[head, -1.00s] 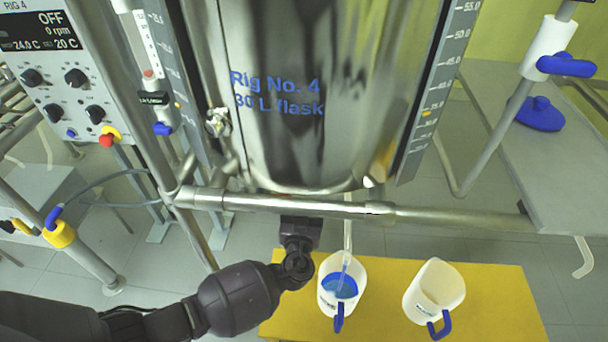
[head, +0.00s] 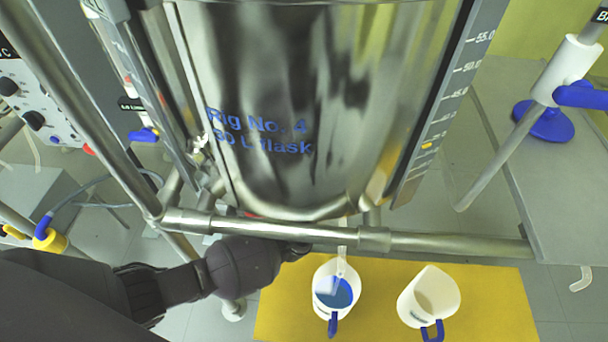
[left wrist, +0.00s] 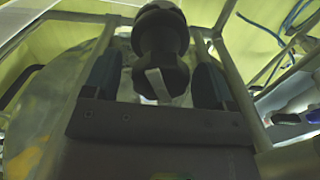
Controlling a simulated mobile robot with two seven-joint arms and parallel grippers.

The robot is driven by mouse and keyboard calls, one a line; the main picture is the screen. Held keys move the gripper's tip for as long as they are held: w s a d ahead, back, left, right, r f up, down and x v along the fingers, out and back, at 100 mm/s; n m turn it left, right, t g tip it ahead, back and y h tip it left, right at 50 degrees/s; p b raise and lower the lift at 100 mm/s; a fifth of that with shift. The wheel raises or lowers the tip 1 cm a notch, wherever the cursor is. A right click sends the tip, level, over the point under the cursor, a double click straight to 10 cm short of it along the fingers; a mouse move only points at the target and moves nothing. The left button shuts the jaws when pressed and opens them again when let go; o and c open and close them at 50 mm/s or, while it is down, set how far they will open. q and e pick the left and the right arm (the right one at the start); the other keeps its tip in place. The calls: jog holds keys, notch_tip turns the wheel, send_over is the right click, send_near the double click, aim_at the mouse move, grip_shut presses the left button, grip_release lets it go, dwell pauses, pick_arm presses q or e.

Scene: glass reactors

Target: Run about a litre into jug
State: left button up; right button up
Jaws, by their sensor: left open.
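The flask marked "Rig No. 4 30 L flask" (head: 290,100) fills the upper middle of the head view. Below it a pale outlet tube (head: 341,265) points down into a white jug with a blue handle (head: 323,309). Blue liquid (head: 338,294) lies inside this jug; I cannot tell whether more is running in. My left arm reaches under the flask, its gripper hidden behind the metal rail. In the left wrist view my left gripper (left wrist: 157,85) is open, its two dark fingers either side of a black knob-like fitting (left wrist: 160,45). I cannot tell whether they touch it.
A second white jug (head: 432,295) stands to the right on the yellow platform (head: 490,300), with no blue liquid visible in it. The metal rail (head: 440,242) crosses in front of the flask. A grey bench (head: 540,160) is at right, the control box (head: 35,105) at left.

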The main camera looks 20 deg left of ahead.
pick_arm(q)
jog(key=shift+w, duration=0.25)
jog(key=c, duration=0.9)
jog(key=shift+a+f+m, duration=0.1)
jog(key=shift+m, duration=0.2)
